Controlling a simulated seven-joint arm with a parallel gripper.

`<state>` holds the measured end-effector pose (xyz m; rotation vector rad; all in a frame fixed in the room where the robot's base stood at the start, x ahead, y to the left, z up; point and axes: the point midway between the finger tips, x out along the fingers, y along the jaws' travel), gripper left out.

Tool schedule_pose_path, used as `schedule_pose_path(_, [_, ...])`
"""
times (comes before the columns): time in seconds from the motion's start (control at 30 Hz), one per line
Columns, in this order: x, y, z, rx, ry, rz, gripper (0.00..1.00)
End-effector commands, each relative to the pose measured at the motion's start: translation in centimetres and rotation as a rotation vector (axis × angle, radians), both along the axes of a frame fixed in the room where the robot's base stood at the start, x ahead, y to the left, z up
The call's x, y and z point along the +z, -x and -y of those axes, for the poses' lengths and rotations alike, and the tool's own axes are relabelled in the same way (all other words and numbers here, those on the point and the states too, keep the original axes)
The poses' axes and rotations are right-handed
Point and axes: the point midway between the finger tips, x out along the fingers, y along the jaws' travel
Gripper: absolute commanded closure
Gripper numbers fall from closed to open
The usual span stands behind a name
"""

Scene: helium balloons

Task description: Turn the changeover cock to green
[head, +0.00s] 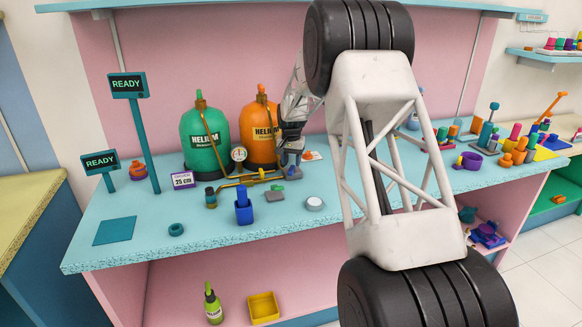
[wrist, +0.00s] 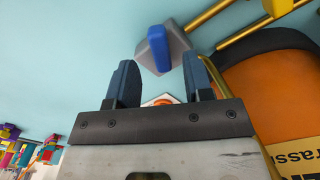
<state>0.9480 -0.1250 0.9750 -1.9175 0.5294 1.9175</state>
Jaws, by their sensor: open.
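A grey block with a blue lever, which looks like the changeover cock (wrist: 156,45), sits beside brass pipes in the wrist view. In the head view the cock (head: 293,173) is small, just below my gripper. My gripper (head: 290,148) is beside the orange helium tank (head: 257,134). In the wrist view my gripper (wrist: 160,82) has its two dark fingers apart with nothing between them, and the blue lever lies beyond the fingertips, apart from them. The green helium tank (head: 204,143) stands left of the orange one.
Brass pipes (head: 245,180) and a pressure gauge (head: 239,154) are close by on the counter. A blue holder (head: 244,208) and a white disc (head: 314,203) stand in front. READY signs (head: 127,86) are at left.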

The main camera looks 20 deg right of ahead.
Motion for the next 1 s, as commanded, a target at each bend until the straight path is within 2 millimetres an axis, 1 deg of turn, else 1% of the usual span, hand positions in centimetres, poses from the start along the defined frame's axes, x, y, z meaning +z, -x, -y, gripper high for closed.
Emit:
schedule_pose_path(0.03, [0.7,0.0,0.0,0.0,0.0,0.002,0.53])
schedule_pose_path(0.2, [2.7,0.0,0.0,0.0,0.001,0.001,0.53])
schedule_pose_path(0.33, [3.7,0.0,0.0,0.0,0.0,0.001,0.53])
schedule_pose_path(0.5, [4.1,0.0,0.0,0.0,0.0,0.0,0.53])
schedule_pose_path(0.83, [4.2,0.1,0.0,0.001,0.001,0.001,0.53])
schedule_pose_path(1.0, [5.1,0.9,-0.3,0.009,0.001,0.005,0.53])
